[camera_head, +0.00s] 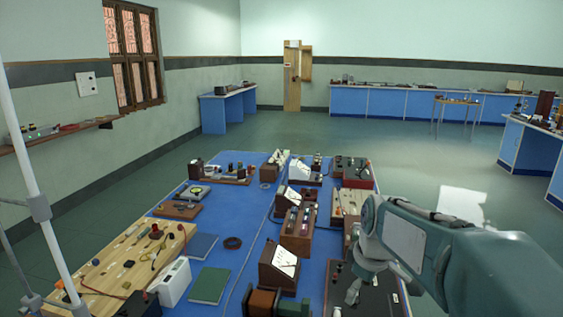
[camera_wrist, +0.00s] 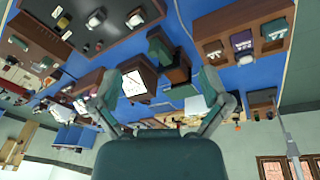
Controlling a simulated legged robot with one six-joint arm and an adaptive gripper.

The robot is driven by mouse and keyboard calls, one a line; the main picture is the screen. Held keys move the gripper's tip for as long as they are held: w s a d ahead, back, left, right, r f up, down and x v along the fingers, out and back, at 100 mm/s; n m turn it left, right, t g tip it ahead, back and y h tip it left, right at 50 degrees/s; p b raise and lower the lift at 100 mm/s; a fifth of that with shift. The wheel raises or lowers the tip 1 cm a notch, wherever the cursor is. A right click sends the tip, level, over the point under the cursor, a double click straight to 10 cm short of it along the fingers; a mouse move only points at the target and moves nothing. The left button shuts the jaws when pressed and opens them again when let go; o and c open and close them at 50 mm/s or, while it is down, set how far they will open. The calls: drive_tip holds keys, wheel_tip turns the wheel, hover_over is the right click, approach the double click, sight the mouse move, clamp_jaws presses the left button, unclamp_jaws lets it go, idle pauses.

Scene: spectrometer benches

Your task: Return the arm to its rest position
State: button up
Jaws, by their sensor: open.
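My arm (camera_head: 425,235) comes in from the lower right in the head view, its links folded over the right side of the blue-topped bench. My gripper (camera_head: 353,290) hangs low at the wrist above the bench's near right part, partly hidden by the arm. In the wrist view my gripper (camera_wrist: 160,80) has its two fingers spread wide apart with nothing between them. A box with a white sloping dial face (camera_wrist: 134,84) shows beyond the fingers, apart from them. The wrist picture is turned roughly upside down.
The blue bench top (camera_head: 227,257) carries several meters, wooden boxes, a green book (camera_head: 210,285) and a wooden board (camera_head: 125,262). A pale pole (camera_head: 35,180) stands at the left. Open floor (camera_head: 300,135) lies beyond, with blue benches (camera_head: 405,102) along the far wall.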

drive_tip(key=s+r+m+t, duration=0.1)
drive_tip(key=s+m+t, duration=0.2)
drive_tip(key=s+m, duration=0.6)
drive_tip(key=s, duration=1.1)
drive_tip(key=shift+s+a+m+h, duration=0.3)
drive_tip(key=shift+m+h, duration=0.1)
drive_tip(key=shift+r, duration=0.1)
idle(0.8)
